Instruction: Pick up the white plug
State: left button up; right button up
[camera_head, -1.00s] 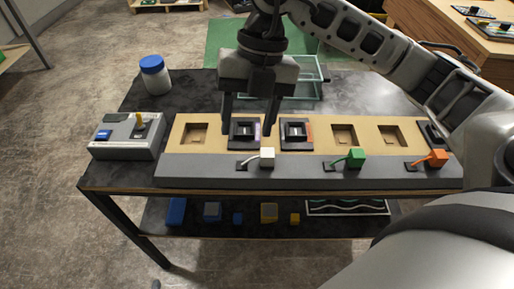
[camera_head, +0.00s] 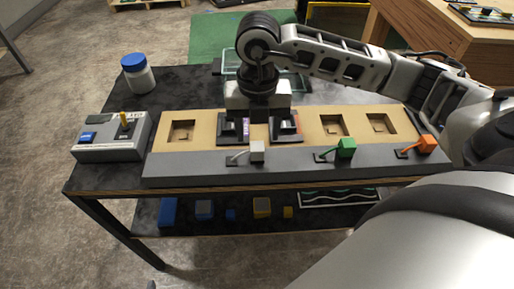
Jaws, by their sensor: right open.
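The white plug (camera_head: 257,152) is a small pale block with a light cable. It sits on the grey front strip of the console (camera_head: 200,168), in the middle of the front edge. My right gripper (camera_head: 259,137) points down just behind and above the plug. Its fingers are open on either side of a gap, over the console between two dark modules. They are not closed on the plug. Whether a fingertip touches anything cannot be told. My left gripper is not in view.
A green plug (camera_head: 346,147) and an orange plug (camera_head: 427,143) stand to the right on the same strip. A switch box (camera_head: 110,137) is at the left end, with a blue-lidded jar (camera_head: 138,74) behind it. Several blocks lie on the lower shelf.

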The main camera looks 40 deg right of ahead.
aim_at(257, 143)
notch_tip(257, 143, down, 4)
jog(key=shift+s+a+r, duration=0.1)
jog(key=shift+a+r, duration=0.05)
jog(key=shift+f, duration=0.25)
jog(key=c, duration=1.1)
jog(key=shift+r, duration=0.15)
